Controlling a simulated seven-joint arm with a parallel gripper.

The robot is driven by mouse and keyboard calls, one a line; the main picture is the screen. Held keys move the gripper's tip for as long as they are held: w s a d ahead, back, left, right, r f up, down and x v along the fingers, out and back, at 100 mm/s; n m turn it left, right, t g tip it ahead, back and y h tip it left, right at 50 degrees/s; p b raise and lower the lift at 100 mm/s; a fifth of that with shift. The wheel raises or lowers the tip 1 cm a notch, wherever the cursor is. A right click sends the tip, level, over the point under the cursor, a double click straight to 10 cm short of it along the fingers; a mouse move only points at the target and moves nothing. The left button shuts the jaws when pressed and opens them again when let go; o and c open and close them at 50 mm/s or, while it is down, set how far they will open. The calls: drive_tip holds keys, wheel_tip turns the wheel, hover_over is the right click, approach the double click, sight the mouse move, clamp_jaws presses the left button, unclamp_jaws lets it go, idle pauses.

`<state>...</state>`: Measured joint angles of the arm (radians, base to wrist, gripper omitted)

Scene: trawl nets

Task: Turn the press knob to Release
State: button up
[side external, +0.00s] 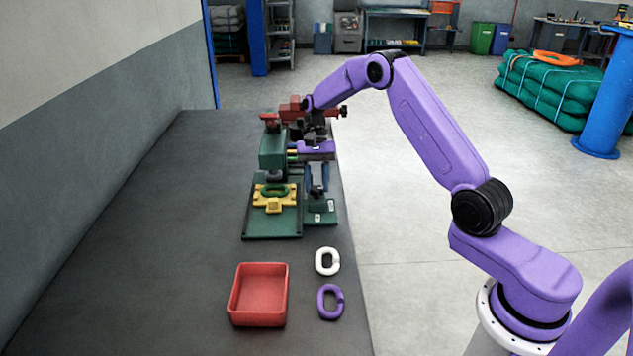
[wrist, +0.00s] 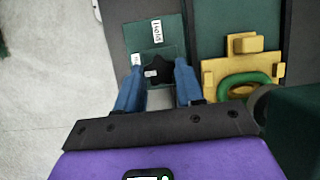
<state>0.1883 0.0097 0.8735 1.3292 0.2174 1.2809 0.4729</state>
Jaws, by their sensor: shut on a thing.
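The press knob (wrist: 161,68) is black and star-shaped, set on a green control plate (wrist: 151,34) with small white labels. In the wrist view my gripper (wrist: 158,78) has its blue fingers on both sides of the knob, shut on it. The label wording and the knob's exact pointing are too small to read surely. In the side view my gripper (side external: 317,188) points down at the green control box (side external: 322,217), and the fingers hide the knob. The green press (side external: 273,152) stands beside it, over a yellow fixture (side external: 268,204) holding a green link (side external: 274,190).
A red tray (side external: 258,318) and a white link (side external: 327,261) and purple link (side external: 330,301) lie nearer on the dark table (side external: 150,230). The table's left part is clear. The press body stands close on the left of my gripper.

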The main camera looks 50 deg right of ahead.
drive_tip(key=o, duration=1)
drive_tip(key=shift+o, duration=0.2)
drive_tip(key=v, duration=1.2)
